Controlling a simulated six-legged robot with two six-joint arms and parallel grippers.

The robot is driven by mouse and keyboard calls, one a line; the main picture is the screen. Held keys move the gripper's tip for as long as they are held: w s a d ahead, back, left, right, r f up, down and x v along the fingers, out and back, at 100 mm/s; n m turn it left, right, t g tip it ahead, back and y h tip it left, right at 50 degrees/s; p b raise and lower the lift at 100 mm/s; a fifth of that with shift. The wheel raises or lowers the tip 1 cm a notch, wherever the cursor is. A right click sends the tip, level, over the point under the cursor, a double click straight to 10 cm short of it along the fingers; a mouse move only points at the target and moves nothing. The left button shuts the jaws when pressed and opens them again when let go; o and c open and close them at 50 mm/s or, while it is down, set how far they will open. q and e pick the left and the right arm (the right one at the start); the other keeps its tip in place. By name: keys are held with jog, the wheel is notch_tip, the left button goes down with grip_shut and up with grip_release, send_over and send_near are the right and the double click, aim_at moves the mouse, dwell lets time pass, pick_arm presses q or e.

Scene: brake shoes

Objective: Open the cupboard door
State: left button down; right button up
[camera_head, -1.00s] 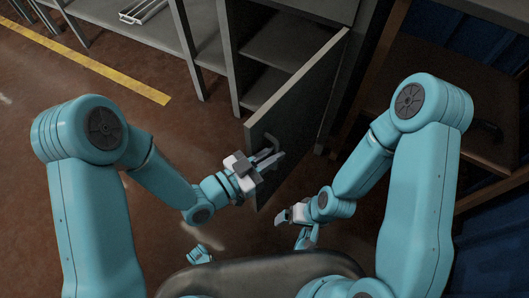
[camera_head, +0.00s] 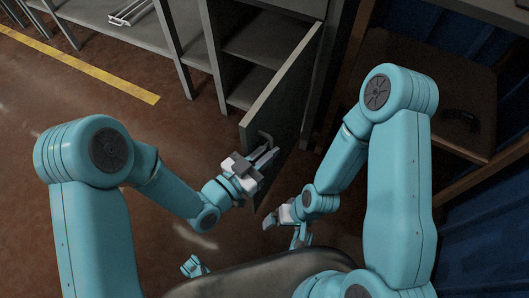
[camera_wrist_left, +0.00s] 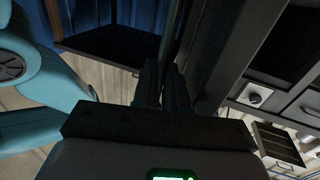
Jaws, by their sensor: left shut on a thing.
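The grey cupboard door (camera_head: 288,98) stands wide open, swung out from the cupboard (camera_head: 250,62), whose shelves show to the left of it. The door handle (camera_head: 266,138) is a bent bar on the door's face near its free edge.
A grey bench (camera_head: 170,30) with a white rack (camera_head: 130,12) runs left of the cupboard. A brown shelf unit (camera_head: 440,90) stands close on the right. The brown floor (camera_head: 80,90) at left is clear, with a yellow line (camera_head: 80,62).

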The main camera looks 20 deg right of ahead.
pick_arm(q)
jog(key=shift+s, duration=0.1)
dwell(0.3)
jog(key=c, duration=1.2)
grip_release()
jog(key=shift+p+v, duration=2.85)
jog(key=shift+v, duration=5.3)
